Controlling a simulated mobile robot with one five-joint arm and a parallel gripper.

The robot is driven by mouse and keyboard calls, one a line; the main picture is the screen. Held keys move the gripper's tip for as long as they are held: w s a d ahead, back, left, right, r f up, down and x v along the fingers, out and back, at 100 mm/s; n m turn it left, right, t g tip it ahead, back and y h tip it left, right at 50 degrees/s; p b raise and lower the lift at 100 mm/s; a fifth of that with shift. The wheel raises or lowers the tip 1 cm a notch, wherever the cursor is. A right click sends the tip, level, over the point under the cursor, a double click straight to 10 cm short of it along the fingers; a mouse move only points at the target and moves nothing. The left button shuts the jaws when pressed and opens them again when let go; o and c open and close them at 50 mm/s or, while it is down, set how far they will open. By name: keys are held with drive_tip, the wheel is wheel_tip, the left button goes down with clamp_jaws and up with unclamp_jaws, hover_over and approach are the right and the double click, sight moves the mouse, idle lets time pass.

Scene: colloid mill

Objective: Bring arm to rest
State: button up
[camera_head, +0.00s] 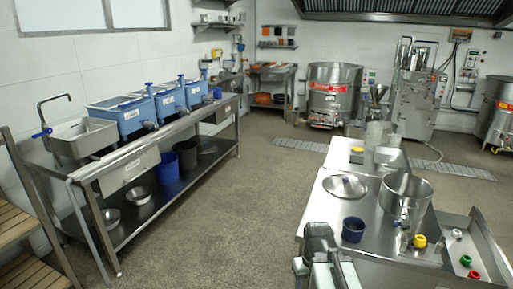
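Part of my own arm shows at the bottom centre, in dark grey and pale segments, in front of the near left corner of a steel worktable (318,205). My gripper (319,230) seems to be the dark end of this part. Its fingers are too small and dark to make out, so I cannot tell whether it is open or shut. I see nothing clearly held in it. The lower part of the arm is cut off by the frame's bottom edge.
The worktable carries a lid (345,185), a steel pot (405,195) and a dark blue cup (353,230). A side tray (480,245) holds several coloured caps. A long sink bench (150,160) lines the left wall. The grey floor (225,210) between is clear.

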wheel_tip(320, 180, up, 14)
drive_tip(key=m+p, duration=0.2)
drive_tip(key=p, duration=1.1)
drive_tip(key=shift+p, duration=0.35)
drive_tip(key=shift+d+f, duration=0.1)
drive_tip(key=shift+c, duration=1)
